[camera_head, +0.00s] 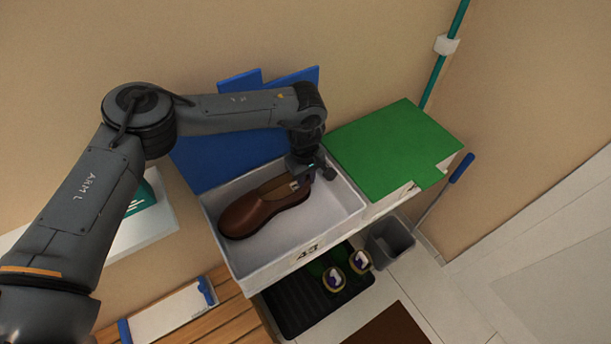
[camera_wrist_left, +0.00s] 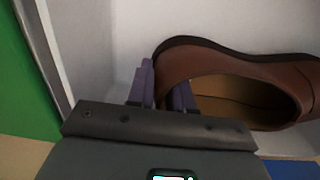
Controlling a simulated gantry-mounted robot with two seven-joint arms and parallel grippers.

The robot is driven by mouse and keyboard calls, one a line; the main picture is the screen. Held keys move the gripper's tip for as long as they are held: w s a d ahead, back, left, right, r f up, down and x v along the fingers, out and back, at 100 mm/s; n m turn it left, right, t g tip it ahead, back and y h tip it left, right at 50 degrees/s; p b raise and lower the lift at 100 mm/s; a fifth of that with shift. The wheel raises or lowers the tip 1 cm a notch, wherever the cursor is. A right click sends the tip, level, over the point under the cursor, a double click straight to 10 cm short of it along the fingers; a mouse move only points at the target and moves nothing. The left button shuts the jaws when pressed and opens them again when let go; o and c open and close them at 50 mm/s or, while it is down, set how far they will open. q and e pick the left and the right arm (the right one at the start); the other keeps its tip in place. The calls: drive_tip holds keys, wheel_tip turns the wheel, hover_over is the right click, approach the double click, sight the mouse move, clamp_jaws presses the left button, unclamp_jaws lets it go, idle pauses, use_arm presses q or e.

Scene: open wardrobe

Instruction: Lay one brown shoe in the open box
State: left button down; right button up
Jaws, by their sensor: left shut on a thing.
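A brown shoe (camera_head: 262,210) lies inside the open white box (camera_head: 290,267), marked 43, with its toe toward the left of the box. My left gripper (camera_head: 302,182) reaches down into the box and is shut on the heel end of the shoe. In the left wrist view the fingers (camera_wrist_left: 163,92) straddle the heel rim of the shoe (camera_wrist_left: 235,62), and its opening faces the gripper. I cannot tell whether the sole touches the box floor. The box's blue lid (camera_head: 225,155) stands up behind it. My right gripper is not in view.
A green lid or box (camera_head: 395,148) sits right of the open box on the same shelf. Below are a black tray (camera_head: 305,305) with green shoes (camera_head: 335,278), and a grey bin (camera_head: 390,243). A wooden slatted bench (camera_head: 220,318) is at lower left.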

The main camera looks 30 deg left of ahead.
use_arm(q)
drive_tip(key=shift+f, duration=0.1)
drive_tip(key=c, duration=0.9)
unclamp_jaws()
drive_tip(key=shift+c, duration=0.2)
drive_tip(key=shift+o, duration=0.5)
drive_tip(key=o, duration=0.3)
wheel_tip(320, 180, up, 14)
drive_tip(key=p, duration=1)
drive_tip(key=shift+s, duration=0.1)
